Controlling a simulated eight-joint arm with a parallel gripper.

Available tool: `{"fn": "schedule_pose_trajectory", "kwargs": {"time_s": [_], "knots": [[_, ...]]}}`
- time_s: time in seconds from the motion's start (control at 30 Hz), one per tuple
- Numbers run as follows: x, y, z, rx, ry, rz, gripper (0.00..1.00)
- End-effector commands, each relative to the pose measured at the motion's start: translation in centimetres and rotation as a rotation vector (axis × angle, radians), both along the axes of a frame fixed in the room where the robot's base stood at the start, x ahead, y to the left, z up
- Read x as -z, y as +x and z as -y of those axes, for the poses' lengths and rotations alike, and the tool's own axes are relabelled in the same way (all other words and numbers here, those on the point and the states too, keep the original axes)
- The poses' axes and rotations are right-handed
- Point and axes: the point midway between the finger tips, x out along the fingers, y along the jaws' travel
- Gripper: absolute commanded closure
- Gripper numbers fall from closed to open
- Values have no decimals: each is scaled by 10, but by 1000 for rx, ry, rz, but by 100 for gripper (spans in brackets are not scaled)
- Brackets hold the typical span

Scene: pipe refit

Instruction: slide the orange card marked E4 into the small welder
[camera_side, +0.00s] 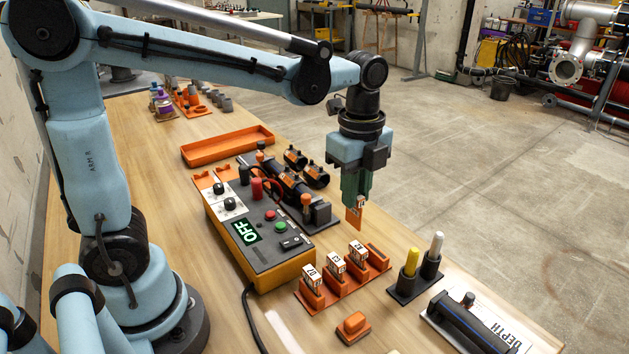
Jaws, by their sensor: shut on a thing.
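My gripper (356,195) is shut on an orange card (354,216) with a white label at its top. The label is too small to read. The card hangs upright above the table, behind the card rack (334,297) and apart from it. The orange rack holds three cards with white labels (312,276), and its far right slot (378,252) looks empty. An orange and grey box (283,272) with a display reading OFF stands left of my gripper; it looks like the small welder. I cannot make out a card slot on it.
A black clamp machine (318,213) stands between the box and my gripper. An empty orange tray (228,146) lies behind. Yellow and white markers (411,262) stand in a holder at right, near a DEPTH gauge (470,322). A small orange block (353,324) lies in front.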

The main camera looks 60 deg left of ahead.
Motion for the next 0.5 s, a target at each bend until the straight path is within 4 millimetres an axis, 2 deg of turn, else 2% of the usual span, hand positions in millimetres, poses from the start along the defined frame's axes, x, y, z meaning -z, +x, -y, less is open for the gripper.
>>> {"fn": "schedule_pose_trajectory", "kwargs": {"time_s": [0.03, 0.2, 0.5], "knots": [[-5, -12, -8, -3, 0, 0, 100], [-16, -49, -27, -3, 0, 0, 100], [-18, -113, -52, -3, 0, 0, 100]]}}
